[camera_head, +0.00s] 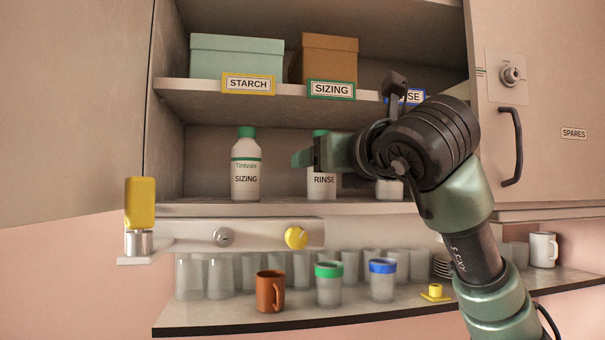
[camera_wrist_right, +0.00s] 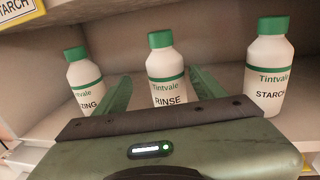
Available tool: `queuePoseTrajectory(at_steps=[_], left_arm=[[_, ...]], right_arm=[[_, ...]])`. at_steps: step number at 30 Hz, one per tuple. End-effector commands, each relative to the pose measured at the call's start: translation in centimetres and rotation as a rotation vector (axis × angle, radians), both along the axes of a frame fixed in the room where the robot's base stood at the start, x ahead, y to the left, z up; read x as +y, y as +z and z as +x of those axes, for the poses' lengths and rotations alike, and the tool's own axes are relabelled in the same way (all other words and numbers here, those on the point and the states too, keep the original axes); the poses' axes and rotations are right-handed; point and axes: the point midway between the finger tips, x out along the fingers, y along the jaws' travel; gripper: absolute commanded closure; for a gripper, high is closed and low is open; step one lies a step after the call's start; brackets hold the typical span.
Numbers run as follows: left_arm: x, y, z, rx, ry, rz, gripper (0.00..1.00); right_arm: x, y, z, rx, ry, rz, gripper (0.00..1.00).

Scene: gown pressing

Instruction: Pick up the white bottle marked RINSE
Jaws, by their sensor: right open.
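The white RINSE bottle (camera_head: 322,184) has a green cap and stands upright on the lower cupboard shelf, partly hidden by my right gripper in the head view. In the right wrist view the bottle (camera_wrist_right: 168,78) shows its RINSE label. My right gripper (camera_head: 303,157) is open and empty in front of it. In the wrist view, its two green fingers (camera_wrist_right: 160,88) appear on either side of the bottle; I cannot tell how far they reach along it. My left gripper is not in view.
A like SIZING bottle (camera_head: 245,168) stands left of it and a STARCH bottle (camera_wrist_right: 268,70) right. The upper shelf (camera_head: 190,92) holds a mint box (camera_head: 236,57) and a brown box (camera_head: 328,60). Glasses and an orange mug (camera_head: 269,291) stand on the ledge below.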

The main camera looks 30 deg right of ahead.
Motion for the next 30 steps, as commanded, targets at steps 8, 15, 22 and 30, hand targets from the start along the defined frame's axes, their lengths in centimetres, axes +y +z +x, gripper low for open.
queuePoseTrajectory(at_steps=[8, 15, 22, 30], left_arm=[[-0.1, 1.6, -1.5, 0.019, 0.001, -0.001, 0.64], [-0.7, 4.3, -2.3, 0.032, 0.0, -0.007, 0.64], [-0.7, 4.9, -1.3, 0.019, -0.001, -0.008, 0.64], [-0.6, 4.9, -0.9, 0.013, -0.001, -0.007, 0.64]], right_arm=[[-0.5, 0.3, 2.9, 0.001, -0.009, 0.001, 0.3], [-0.9, 0.8, 5.9, 0.003, -0.008, 0.0, 0.3], [-1.0, 0.4, 7.8, 0.0, -0.007, 0.001, 0.3], [-1.0, 0.3, 7.8, 0.0, -0.007, 0.001, 0.52]])
